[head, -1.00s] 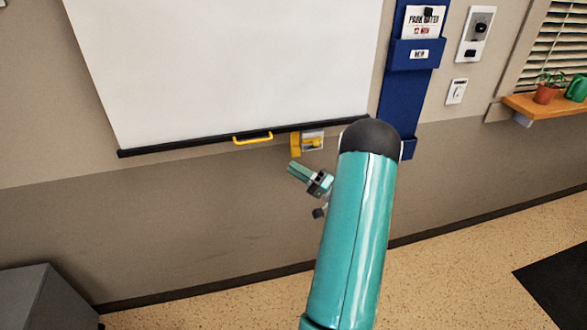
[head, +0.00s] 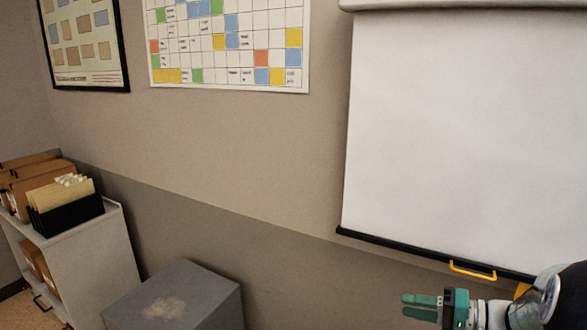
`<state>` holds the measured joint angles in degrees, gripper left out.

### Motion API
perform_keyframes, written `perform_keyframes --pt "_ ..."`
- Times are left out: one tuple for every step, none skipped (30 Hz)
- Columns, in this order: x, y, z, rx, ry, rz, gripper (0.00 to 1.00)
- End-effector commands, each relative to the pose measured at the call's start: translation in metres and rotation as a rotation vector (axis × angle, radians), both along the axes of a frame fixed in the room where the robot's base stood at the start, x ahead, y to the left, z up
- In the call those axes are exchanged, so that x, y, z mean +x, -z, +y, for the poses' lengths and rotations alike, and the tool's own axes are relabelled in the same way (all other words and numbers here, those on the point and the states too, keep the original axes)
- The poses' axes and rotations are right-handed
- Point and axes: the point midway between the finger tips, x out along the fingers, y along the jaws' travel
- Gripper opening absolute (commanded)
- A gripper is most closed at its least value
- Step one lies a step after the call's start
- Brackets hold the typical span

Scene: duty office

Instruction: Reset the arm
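My gripper (head: 422,308) is at the lower right of the head view. It is teal with a dark wrist and its fingers point left. The two fingers lie roughly parallel, and a narrow gap seems to show between them. I see nothing held in them. The gripper is in front of the lower wall, below the dark bottom bar of the white screen. Part of my arm shows at the lower right corner; the rest is out of the frame.
A grey cabinet (head: 178,297) stands at the bottom left of centre. A white shelf (head: 88,262) with a black file holder (head: 66,216) stands at the left. The white pull-down screen (head: 450,140) has a yellow handle (head: 472,270). A calendar (head: 232,42) hangs above.

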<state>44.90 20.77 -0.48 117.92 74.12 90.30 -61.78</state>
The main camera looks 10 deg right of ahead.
Motion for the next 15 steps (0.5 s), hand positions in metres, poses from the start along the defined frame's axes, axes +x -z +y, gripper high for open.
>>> perform_keyframes --pt "-0.006 -0.008 0.027 -0.056 -0.059 0.048 0.31" --pt "-0.011 -0.010 0.040 -0.088 -0.088 0.081 0.31" --pt "-0.018 -0.012 0.056 -0.132 -0.123 0.125 0.31" --pt "-0.023 -0.013 0.067 -0.168 -0.148 0.155 0.31" --pt "-0.029 -0.014 0.078 -0.206 -0.169 0.184 0.31" --pt "-0.037 -0.016 0.091 -0.258 -0.195 0.219 0.31" --pt "-0.044 -0.017 0.100 -0.297 -0.212 0.245 0.31" --pt "-0.050 -0.018 0.109 -0.339 -0.226 0.267 0.31" --pt "-0.059 -0.018 0.119 -0.396 -0.243 0.294 0.31" --pt "-0.066 -0.019 0.125 -0.439 -0.254 0.312 0.31" --pt "-0.073 -0.020 0.131 -0.483 -0.260 0.329 0.31" --pt "-0.082 -0.021 0.138 -0.541 -0.266 0.347 0.31" --pt "-0.089 -0.021 0.143 -0.586 -0.270 0.358 0.31" --pt "-0.095 -0.022 0.147 -0.631 -0.271 0.367 0.31" --pt "-0.103 -0.023 0.152 -0.692 -0.267 0.374 0.31"
